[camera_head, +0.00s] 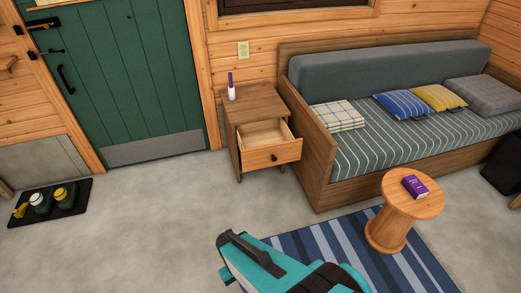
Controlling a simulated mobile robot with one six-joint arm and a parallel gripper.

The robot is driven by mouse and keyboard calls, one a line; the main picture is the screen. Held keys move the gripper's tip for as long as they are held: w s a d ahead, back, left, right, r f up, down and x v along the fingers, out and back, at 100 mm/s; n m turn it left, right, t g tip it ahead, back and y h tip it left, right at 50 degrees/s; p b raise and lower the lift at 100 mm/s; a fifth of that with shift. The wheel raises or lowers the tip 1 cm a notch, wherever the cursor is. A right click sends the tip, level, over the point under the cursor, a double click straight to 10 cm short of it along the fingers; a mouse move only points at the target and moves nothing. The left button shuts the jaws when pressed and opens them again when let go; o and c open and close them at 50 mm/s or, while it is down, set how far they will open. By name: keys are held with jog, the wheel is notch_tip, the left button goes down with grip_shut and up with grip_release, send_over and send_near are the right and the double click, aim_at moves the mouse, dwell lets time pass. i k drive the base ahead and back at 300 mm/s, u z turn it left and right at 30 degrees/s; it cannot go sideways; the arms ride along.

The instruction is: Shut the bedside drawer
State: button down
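The bedside drawer (272,156) is pulled out of the wooden bedside cabinet (252,106). Its front has a dark round knob, and the inside that shows looks empty. The cabinet stands against the pine wall, between the green door and the daybed. A white and purple bottle (231,90) stands on its top. Part of my teal and black arm shows at the bottom middle, well in front of the drawer and apart from it. I cannot make out gripper fingers there.
A daybed (330,176) with cushions stands right of the cabinet. A round wooden stool (391,228) with a purple book (415,187) stands on a striped blue rug (312,245). A black tray (72,207) with bottles lies left. Grey floor before the drawer is clear.

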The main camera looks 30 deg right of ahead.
aim_at(269, 142)
jog(key=u, duration=0.1)
jog(key=i, duration=1)
jog(key=u, duration=0.1)
jog(key=k, duration=0.95)
jog(key=z, duration=0.15)
jog(key=i, duration=0.55)
jog(key=u, duration=0.05)
